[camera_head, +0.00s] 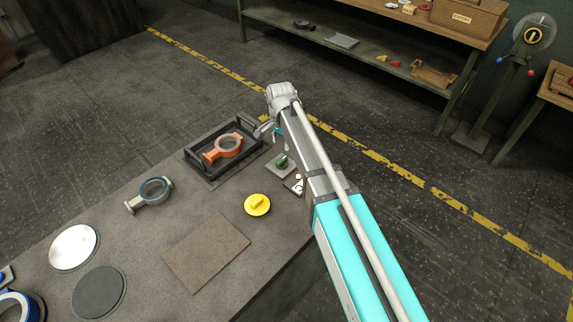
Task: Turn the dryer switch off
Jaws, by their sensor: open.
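A small switch with a green knob (282,160) sits on a grey plate near the table's right edge, and I take it for the dryer switch. Its on or off position is too small to tell. A small card with dark marks (296,184) lies just in front of it. My arm reaches in from the lower right, over the table's right edge. My gripper (268,131) is at its end, small and partly hidden by the arm. It is open, beyond the green knob and apart from it, close to the right corner of the black tray (197,160).
An orange valve casting (226,146) lies in the black tray. A grey casting (150,194), a yellow round piece (257,204), a brown mat (206,252) and two discs are on the table. A post with a round dial (533,36) stands at the far right.

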